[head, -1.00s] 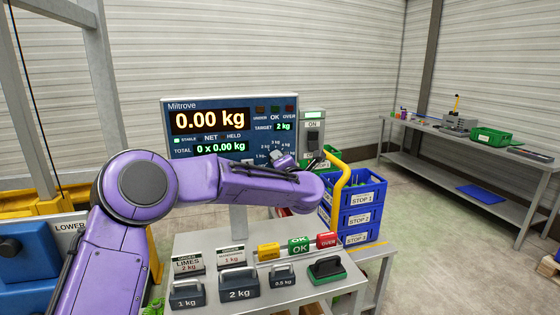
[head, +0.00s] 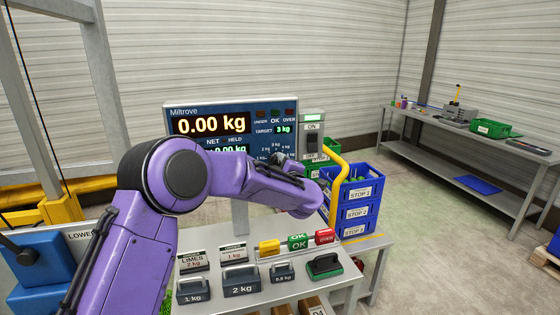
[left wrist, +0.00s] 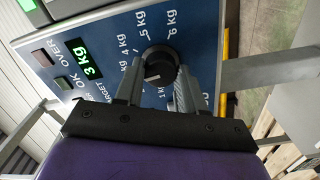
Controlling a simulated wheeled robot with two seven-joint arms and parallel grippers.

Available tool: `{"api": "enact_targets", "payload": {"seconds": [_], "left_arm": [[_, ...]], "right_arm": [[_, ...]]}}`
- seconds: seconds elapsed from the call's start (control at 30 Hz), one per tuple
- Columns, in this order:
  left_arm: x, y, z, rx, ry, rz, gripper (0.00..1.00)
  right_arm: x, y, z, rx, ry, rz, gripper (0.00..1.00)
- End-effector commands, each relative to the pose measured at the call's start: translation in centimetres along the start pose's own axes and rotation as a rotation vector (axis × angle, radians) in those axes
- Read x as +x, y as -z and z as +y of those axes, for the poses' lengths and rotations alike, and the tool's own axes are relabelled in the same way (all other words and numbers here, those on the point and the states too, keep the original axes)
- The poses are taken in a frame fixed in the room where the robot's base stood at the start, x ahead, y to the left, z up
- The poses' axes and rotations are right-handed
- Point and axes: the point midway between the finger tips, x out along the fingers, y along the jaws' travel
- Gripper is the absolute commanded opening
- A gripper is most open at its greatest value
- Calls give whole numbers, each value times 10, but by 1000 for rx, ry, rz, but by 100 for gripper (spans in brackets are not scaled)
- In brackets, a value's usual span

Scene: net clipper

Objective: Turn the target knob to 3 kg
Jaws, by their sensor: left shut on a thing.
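The scale display panel (head: 200,118) stands behind the bench and reads 0.00 kg, with its target window (head: 283,129) showing 3 kg. That window also reads 3 kg in the left wrist view (left wrist: 92,62). The target knob (left wrist: 159,66) is round and black, with kg marks around it. My left gripper (left wrist: 157,82) is shut on the knob, one finger on each side. In the head view my left gripper (head: 278,158) is at the panel's lower right, and the arm hides part of the panel. My right gripper is out of view.
Weights marked 1 kg (head: 193,290), 2 kg (head: 240,281) and 0.5 kg (head: 281,273) stand on the bench with label signs and colored blocks. A switch box (head: 312,139) and a yellow rail (head: 338,185) stand right of the panel. Blue crates (head: 358,212) are stacked beyond.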

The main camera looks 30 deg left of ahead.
Motion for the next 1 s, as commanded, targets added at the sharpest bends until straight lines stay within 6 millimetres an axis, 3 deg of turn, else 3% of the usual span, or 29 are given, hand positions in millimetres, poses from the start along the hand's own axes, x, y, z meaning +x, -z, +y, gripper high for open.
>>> {"api": "enact_targets", "payload": {"seconds": [0.3,0.8,0.83,0.87,0.9,1.0], "left_arm": [[0,0,0,104,1,-2,9],[0,-1,-2,120,2,-2,9],[0,-1,-2,120,2,-2,46],[0,-1,-2,120,2,-2,55],[0,-1,-1,119,2,-2,64],[0,0,-1,119,1,-1,64]], "right_arm": [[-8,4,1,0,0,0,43],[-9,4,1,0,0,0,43],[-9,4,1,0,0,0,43],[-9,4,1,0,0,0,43],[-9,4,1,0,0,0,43],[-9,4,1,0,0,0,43]]}}
